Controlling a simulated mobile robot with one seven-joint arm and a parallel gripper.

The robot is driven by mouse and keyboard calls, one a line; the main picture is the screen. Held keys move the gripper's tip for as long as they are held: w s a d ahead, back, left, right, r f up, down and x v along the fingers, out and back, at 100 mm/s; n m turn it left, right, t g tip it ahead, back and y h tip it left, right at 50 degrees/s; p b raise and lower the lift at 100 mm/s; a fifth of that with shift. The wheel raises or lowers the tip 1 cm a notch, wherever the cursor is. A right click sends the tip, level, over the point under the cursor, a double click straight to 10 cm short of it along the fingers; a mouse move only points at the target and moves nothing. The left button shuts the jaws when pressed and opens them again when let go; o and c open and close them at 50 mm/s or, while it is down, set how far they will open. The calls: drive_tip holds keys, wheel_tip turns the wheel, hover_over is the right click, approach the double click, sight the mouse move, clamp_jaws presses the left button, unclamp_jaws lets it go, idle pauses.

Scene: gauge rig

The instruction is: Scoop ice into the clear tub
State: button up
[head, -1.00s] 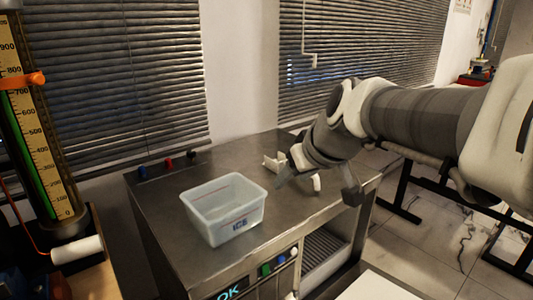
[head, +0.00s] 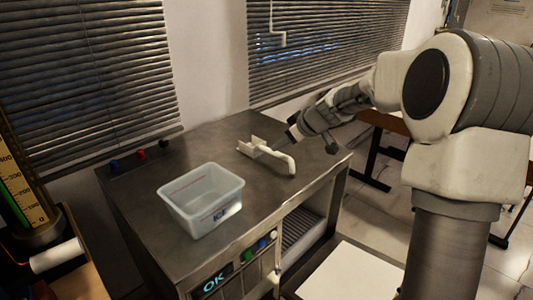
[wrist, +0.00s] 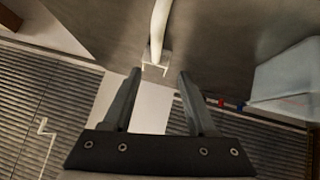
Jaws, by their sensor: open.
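The clear tub (head: 200,203) stands upright on the metal counter, its front labelled ICE; it looks empty. Its pale wall also shows at the right of the wrist view (wrist: 288,80). A white scoop (head: 262,150) with a bent handle lies on the counter to the right of and behind the tub. In the wrist view the white scoop (wrist: 158,30) lies beyond the fingertips, roughly in line with the gap. My gripper (head: 311,138) is open and empty, close to the scoop at the counter's right side; in the wrist view nothing is between its fingers (wrist: 159,75). No ice shows.
The metal counter (head: 150,205) has a lit OK panel (head: 213,282), coloured knobs and a slatted opening (head: 303,228) in front. Small coloured knobs stand at its back left. A gauge column (head: 22,190) and white roll (head: 57,254) are at left. Counter around the tub is clear.

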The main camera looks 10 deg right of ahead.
sight(269, 149)
drive_tip(key=x, duration=0.7)
drive_tip(key=shift+w+a+f, duration=0.1)
drive_tip(key=shift+w+f, duration=0.1)
drive_tip(key=shift+w+r+x, duration=0.1)
drive_tip(key=shift+w+x, duration=0.05)
drive_tip(key=shift+x, duration=1.15)
drive_tip(key=shift+w+r+x, duration=0.15)
drive_tip(key=shift+w+x, duration=0.05)
drive_tip(key=shift+x, duration=1.1)
clamp_jaws()
